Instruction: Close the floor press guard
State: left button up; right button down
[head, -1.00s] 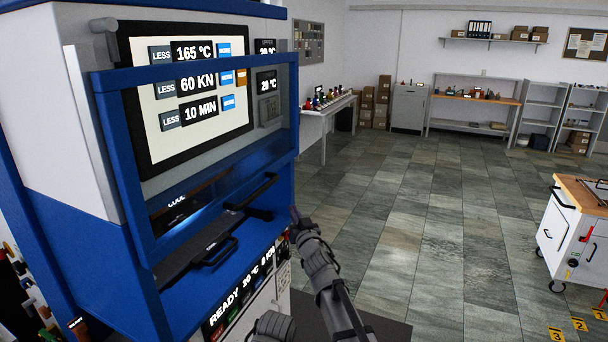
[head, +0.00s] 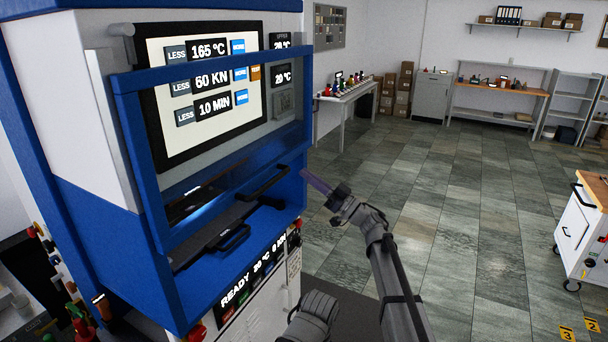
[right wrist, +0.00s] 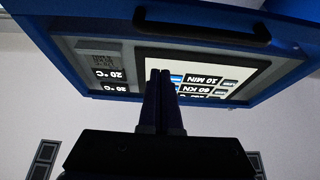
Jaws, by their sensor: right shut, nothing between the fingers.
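The floor press guard (head: 136,150) is a blue frame with a clear window on the front of the blue and white press (head: 75,150). It is raised in front of the screen, and the press opening shows below it. A black bar handle (head: 266,183) sits at its lower edge; the handle also shows in the right wrist view (right wrist: 200,30). My right gripper (head: 306,173) is shut and empty, just right of the guard's lower right corner and apart from the handle. Its closed fingers (right wrist: 160,75) point toward the press front. My left gripper is out of view.
Inside the opening is a dark plate with its own handle (head: 232,238). A lit screen (head: 205,90) is behind the guard window. A white cart (head: 580,235) stands at the right. Tiled floor (head: 430,210) between is clear. A bench (head: 345,97) and shelves are at the back.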

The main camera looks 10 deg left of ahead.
aim_at(288, 172)
jog(key=p+x, duration=0.4)
jog(key=x, duration=0.4)
jog(key=shift+d+f+b, duration=0.1)
jog(key=shift+f+b, duration=1.7)
jog(key=shift+b, duration=0.5)
jog(key=shift+f, duration=0.1)
notch_tip(288, 172, down, 27)
jog(key=b, duration=2.7)
jog(key=shift+s+r, duration=0.2)
jog(key=shift+r, duration=0.05)
